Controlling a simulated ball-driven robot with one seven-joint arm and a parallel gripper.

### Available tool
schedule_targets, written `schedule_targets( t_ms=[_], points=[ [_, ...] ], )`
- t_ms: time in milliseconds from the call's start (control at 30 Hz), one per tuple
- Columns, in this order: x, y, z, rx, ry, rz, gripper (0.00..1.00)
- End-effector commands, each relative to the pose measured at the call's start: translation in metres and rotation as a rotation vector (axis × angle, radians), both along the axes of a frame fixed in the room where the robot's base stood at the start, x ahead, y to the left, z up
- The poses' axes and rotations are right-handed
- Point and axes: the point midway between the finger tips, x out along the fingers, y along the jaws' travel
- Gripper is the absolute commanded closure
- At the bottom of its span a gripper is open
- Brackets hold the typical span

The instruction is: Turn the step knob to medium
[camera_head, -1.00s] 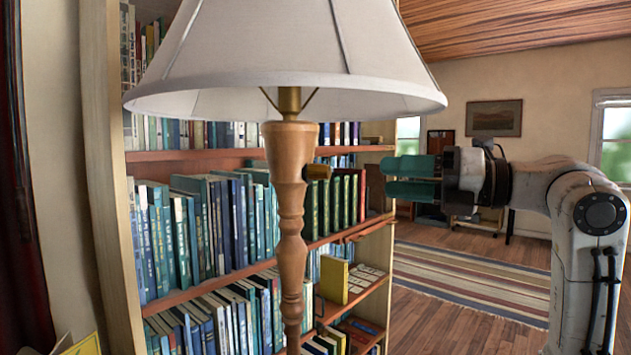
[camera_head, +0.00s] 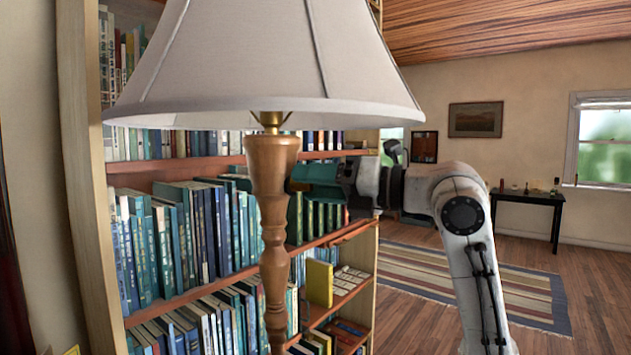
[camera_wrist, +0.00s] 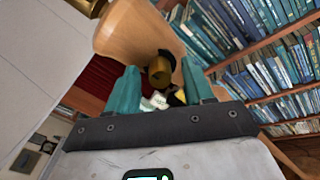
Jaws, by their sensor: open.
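The lamp has a pale shade (camera_head: 265,60) and a turned wooden post (camera_head: 269,170), upright in the head view. Its brass step knob (camera_wrist: 159,72) shows in the wrist view, on the wooden post (camera_wrist: 128,38), between my two teal fingers. The fingers stand apart on either side of it; I cannot tell if either touches it. In the head view my gripper (camera_head: 296,182) reaches from the right to the post's side. There the knob is hidden by the fingers. Its setting cannot be read.
A bookcase (camera_head: 75,200) full of books stands close behind the lamp. A striped rug (camera_head: 520,300) and open wood floor lie to the right. A dark table (camera_head: 530,198) stands by the far window.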

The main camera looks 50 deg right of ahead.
Motion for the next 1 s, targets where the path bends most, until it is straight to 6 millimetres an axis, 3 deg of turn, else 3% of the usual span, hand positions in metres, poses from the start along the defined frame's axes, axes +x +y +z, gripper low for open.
schedule_targets(
  t_ms=[233, 767, 1000],
  points=[
    [0.0003, 0.0000, -0.0001, 0.000, -0.001, -0.001, 0.49],
    [0.0002, -0.0002, -0.0001, 0.000, 0.000, -0.001, 1.00],
    [0.0001, -0.0004, -0.0005, 0.010, 0.004, -0.001, 1.00]
  ],
)
